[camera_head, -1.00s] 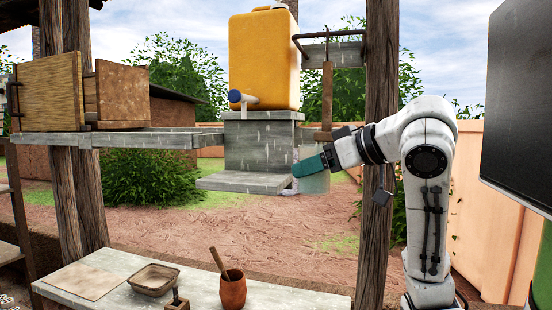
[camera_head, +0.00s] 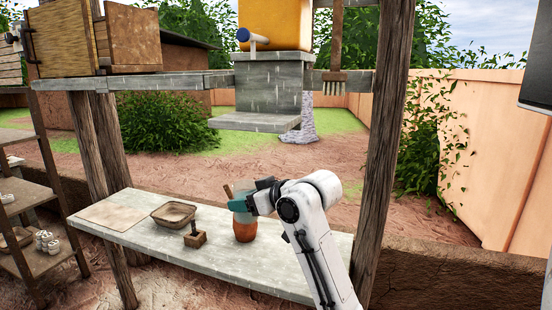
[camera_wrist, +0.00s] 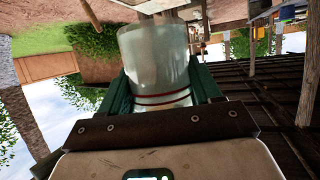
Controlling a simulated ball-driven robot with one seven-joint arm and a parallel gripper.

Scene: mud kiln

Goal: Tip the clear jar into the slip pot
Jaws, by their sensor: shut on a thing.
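My gripper (camera_head: 243,202) is shut on the clear jar (camera_wrist: 155,60), which stands between its green fingers in the wrist view. The jar is pale and see-through, with red bands near the fingers. In the head view the jar (camera_head: 241,216) is a faint patch just above and in front of the reddish-brown slip pot (camera_head: 245,233). The pot stands on the grey bench, its rim largely covered by jar and gripper. The wrist view has ground at the top and sky at the bottom. I cannot tell the jar's exact tilt or contents.
On the grey bench (camera_head: 285,266), a shallow tan basin (camera_head: 174,213) and a small wooden block with a handle (camera_head: 195,239) lie left of the pot. A wooden post (camera_head: 386,150) rises to the right. A grey ledge (camera_head: 255,122) with a yellow tank (camera_head: 275,25) is behind.

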